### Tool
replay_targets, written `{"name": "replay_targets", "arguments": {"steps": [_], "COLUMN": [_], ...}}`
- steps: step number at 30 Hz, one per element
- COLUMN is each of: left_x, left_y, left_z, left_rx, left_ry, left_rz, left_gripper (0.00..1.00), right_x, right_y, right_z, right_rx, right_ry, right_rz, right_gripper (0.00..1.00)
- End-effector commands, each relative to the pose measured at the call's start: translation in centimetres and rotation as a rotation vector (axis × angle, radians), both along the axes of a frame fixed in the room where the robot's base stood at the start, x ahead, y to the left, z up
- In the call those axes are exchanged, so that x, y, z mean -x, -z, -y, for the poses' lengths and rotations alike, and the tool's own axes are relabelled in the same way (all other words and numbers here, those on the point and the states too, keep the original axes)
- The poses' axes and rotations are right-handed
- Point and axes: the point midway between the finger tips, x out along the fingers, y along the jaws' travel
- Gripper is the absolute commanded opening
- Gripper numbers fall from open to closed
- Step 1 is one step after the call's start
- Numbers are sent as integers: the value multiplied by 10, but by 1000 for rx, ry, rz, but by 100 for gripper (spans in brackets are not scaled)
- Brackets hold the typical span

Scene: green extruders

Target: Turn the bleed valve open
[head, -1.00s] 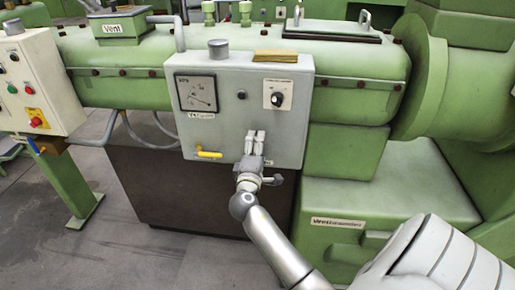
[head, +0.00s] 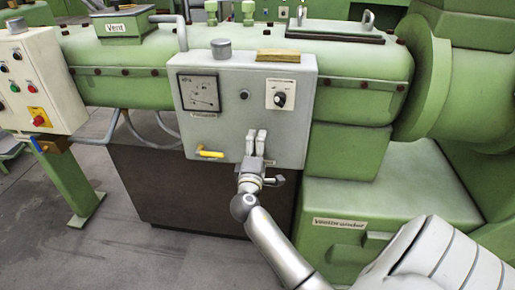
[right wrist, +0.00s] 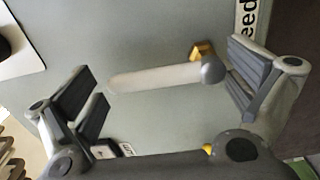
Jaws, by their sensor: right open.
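The bleed valve shows in the right wrist view as a pale grey lever (right wrist: 160,78) with a round end and a yellow fitting. It is beside a vertical label (right wrist: 248,22) ending in "eed". My right gripper (right wrist: 168,90) is open, with one finger on each side of the lever; I see gaps between lever and fingers. In the head view my right gripper (head: 255,136) is at the lower right front of the grey control box (head: 225,125) and hides the valve. My left gripper is not in view.
A yellow handle (head: 210,154) is at the box's lower left. A gauge (head: 199,92) and a knob (head: 280,100) are above. Green machinery (head: 345,150) surrounds the box. A white button panel (head: 35,85) stands at left. Floor is open at lower left.

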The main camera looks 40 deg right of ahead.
Motion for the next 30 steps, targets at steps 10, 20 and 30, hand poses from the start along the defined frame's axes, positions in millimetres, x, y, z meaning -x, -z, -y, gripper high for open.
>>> {"name": "replay_targets", "arguments": {"steps": [10, 20, 30], "left_x": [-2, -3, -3], "left_y": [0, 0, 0], "left_z": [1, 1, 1], "left_rx": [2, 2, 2], "left_ry": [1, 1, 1], "left_rz": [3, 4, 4], "left_gripper": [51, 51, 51], "right_x": [43, 72, 75], "right_y": [1, 0, -1], "right_z": [-52, -86, -89], "right_rx": [-2, 1, 1], "right_ry": [-3, -2, -2], "right_rz": [-2, -1, 1], "right_gripper": [100, 100, 100]}}
